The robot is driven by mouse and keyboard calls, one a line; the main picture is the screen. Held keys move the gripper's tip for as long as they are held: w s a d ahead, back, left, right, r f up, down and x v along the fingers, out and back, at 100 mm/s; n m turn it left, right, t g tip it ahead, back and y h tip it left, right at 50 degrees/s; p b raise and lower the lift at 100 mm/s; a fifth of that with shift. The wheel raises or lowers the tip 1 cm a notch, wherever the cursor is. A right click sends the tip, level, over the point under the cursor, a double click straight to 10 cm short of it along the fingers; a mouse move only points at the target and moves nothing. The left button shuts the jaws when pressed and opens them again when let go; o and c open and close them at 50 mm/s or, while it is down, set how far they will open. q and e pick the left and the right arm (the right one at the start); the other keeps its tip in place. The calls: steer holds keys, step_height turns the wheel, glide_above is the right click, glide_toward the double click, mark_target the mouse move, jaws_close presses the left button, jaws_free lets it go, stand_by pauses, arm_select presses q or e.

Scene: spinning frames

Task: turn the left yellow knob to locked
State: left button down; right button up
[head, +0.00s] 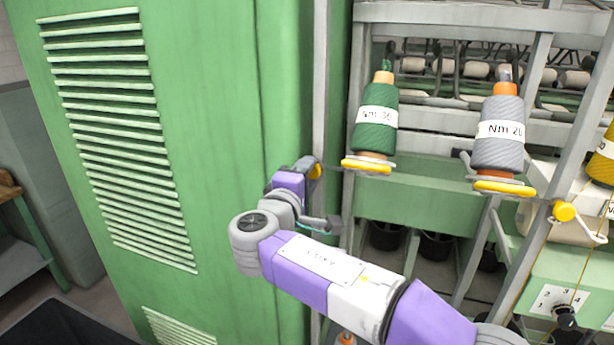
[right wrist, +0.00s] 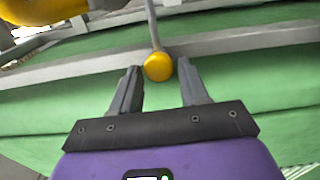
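The left yellow knob (head: 316,171) shows at the grey upright beside the green cabinet, partly covered by my gripper. In the right wrist view the round yellow knob (right wrist: 158,67) sits at the end of a thin grey rod. My right gripper (head: 308,167) is at this knob. Its two dark fingers (right wrist: 157,75) are spread, with the knob between or just beyond their tips and a gap visible on both sides. A second yellow knob (head: 564,211) is at the right upright. My left gripper is not in view.
A green bobbin (head: 375,130) and a grey bobbin (head: 500,137) stand on yellow-rimmed holders right of my gripper. The large green cabinet (head: 215,120) stands close on the left. A numbered dial (head: 564,312) is at lower right.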

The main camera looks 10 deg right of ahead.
steer(key=b+v, duration=0.1)
steer(key=v, duration=0.6)
steer(key=shift+s+a, duration=0.2)
steer(key=shift+s, duration=0.05)
